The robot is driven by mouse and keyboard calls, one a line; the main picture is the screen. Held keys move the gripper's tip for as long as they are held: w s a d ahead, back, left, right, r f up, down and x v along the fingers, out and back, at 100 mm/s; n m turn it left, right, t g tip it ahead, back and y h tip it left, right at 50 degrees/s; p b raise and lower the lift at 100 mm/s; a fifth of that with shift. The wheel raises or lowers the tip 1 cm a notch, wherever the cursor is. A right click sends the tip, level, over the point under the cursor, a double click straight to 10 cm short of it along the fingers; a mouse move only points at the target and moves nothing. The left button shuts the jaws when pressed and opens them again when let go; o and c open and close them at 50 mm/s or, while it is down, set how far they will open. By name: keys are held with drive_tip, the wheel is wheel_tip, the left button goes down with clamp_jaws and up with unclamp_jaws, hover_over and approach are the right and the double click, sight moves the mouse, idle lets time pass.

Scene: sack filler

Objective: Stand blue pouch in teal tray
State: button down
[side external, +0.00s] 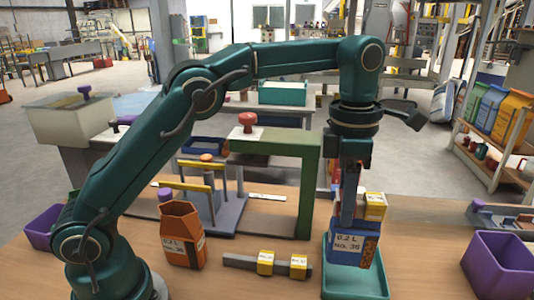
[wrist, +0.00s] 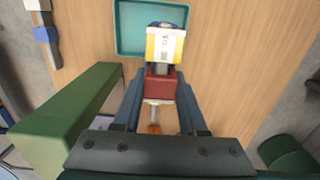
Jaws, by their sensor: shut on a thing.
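The blue pouch (side external: 349,245), labelled "0.2 L No. 38", hangs upright below my gripper (side external: 351,208), which is shut on its upper part. In the side view its lower end overlaps the far part of the teal tray (side external: 355,287). I cannot tell whether it touches the tray floor. A yellow block with a white label (side external: 375,203) shows beside the gripper. In the wrist view the teal tray (wrist: 124,30) lies at the top, partly covered by the yellow block (wrist: 164,46). A red-brown part (wrist: 160,86) shows between the fingers; the pouch is mostly hidden there.
A green frame (side external: 308,185) stands left of the gripper. An orange pouch (side external: 182,235) and a dark bar with yellow blocks (side external: 266,263) stand on the table. A purple bin (side external: 500,263) is at right. Bare tabletop lies between the bar and tray.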

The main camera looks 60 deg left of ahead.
sight(354, 219)
drive_tip(key=shift+w+d+f, duration=0.2)
drive_tip(key=shift+d, duration=0.3)
drive_tip(key=shift+w+d+f, duration=0.15)
drive_tip(key=shift+w+d, duration=0.05)
drive_tip(key=shift+d, duration=0.25)
drive_tip(key=shift+a+f, duration=0.1)
drive_tip(key=shift+f, duration=2.1)
drive_tip(key=shift+c, duration=1.9)
unclamp_jaws()
drive_tip(key=shift+r, duration=0.1)
